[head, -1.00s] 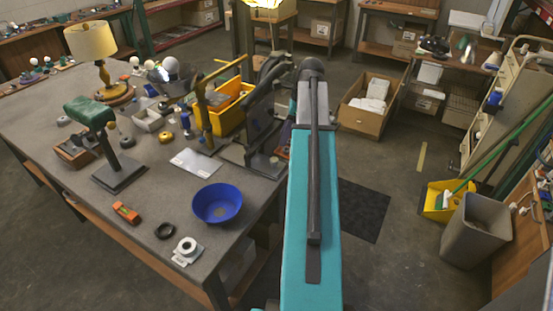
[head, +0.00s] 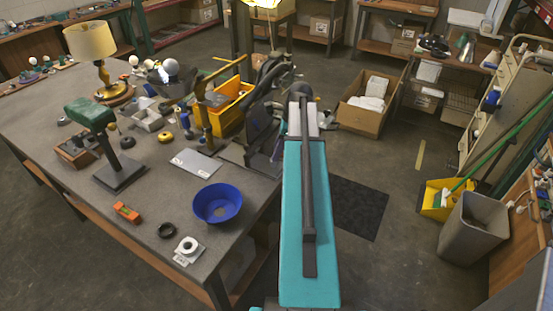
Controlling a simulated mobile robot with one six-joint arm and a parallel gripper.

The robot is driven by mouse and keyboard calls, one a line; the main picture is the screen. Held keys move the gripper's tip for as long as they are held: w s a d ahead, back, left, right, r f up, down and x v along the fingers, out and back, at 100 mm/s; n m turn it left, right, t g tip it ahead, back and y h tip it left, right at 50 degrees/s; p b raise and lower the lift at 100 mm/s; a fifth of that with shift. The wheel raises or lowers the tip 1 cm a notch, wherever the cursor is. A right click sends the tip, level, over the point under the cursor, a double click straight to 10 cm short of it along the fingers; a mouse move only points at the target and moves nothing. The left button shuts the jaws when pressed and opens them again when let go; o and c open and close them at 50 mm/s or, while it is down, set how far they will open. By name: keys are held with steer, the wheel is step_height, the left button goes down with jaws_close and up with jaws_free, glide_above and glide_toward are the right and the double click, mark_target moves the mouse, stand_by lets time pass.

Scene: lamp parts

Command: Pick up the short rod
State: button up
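I cannot pick out the short rod with certainty; no loose rod stands clear on the workbench (head: 150,215). A short upright post (head: 208,138) stands behind the white sheet, in front of the yellow tote. My teal arm link reaches forward in the middle of the view. Dark parts of my arm lie beyond it, over the bench's right edge, beside the yellow tote. My gripper cannot be made out among these dark parts, so its fingers and anything in them cannot be judged.
A blue bowl (head: 217,204), black ring (head: 167,230), white fitting (head: 187,249) and orange level (head: 126,212) lie near the front edge. Floor right of the bench is largely open.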

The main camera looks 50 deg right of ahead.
mark_target(274, 163)
steer(key=shift+f, duration=0.1)
steer(key=shift+p+x, duration=1.05)
steer(key=shift+x, duration=1.5)
steer(key=shift+w, duration=0.1)
steer(key=c, duration=0.9)
